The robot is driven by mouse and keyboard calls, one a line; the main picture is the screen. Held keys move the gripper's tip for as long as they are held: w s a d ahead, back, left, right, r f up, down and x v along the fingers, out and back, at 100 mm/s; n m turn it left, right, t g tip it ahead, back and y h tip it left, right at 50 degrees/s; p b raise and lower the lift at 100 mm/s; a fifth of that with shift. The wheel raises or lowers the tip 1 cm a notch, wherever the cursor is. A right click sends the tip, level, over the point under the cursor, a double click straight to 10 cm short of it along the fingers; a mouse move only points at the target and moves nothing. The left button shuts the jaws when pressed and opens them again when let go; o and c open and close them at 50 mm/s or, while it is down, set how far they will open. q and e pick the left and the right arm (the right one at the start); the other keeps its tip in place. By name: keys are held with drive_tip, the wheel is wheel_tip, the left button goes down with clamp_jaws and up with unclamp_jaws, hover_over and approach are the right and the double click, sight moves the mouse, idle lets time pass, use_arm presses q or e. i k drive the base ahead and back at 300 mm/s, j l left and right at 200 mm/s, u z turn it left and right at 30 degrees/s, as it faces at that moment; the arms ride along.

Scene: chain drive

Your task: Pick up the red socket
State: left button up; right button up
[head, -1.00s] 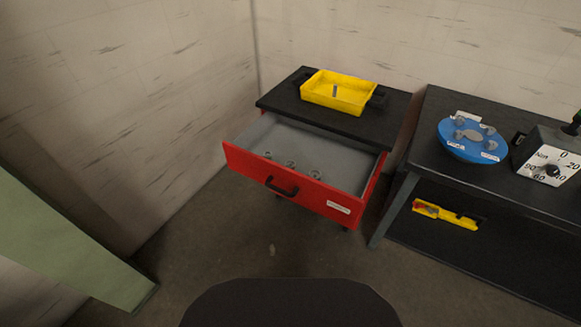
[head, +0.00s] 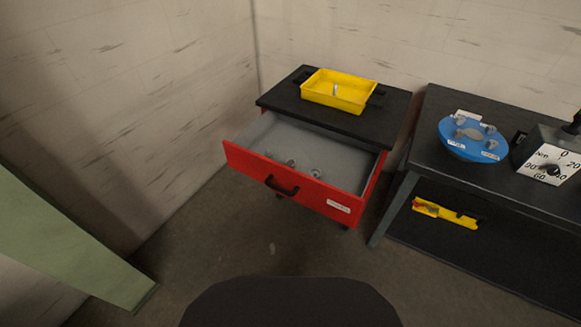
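No socket that is clearly red shows in the head view. Several small grey ring-shaped pieces, which look like sockets, lie in the open red drawer (head: 260,168) near its front; one of these pieces (head: 315,173) is at the right of the group. They are too small to tell their colour for certain. A yellow tool or holder (head: 450,216) with a small red part at its left end lies on the lower shelf of the right bench. Neither of my grippers is in view.
A yellow tray (head: 350,102) with a small grey piece in it stands on the black cabinet top (head: 285,101). On the right bench (head: 425,130) are a blue round dish (head: 465,152) with grey parts and a dial gauge (head: 548,165). Floor before the drawer is clear.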

sight(290, 162)
drive_tip(key=i+j+z, duration=0.3)
drive_tip(key=j+z, duration=0.3)
drive_tip(key=i+j+z, duration=0.15)
drive_tip(key=j+z, duration=0.15)
drive_tip(key=j, duration=0.15)
drive_tip(key=i+j+z, duration=0.1)
drive_tip(key=j+z, duration=0.5)
drive_tip(key=j, duration=0.25)
drive_tip(key=j+u, duration=0.1)
drive_tip(key=i+j, duration=0.05)
drive_tip(key=j, duration=0.05)
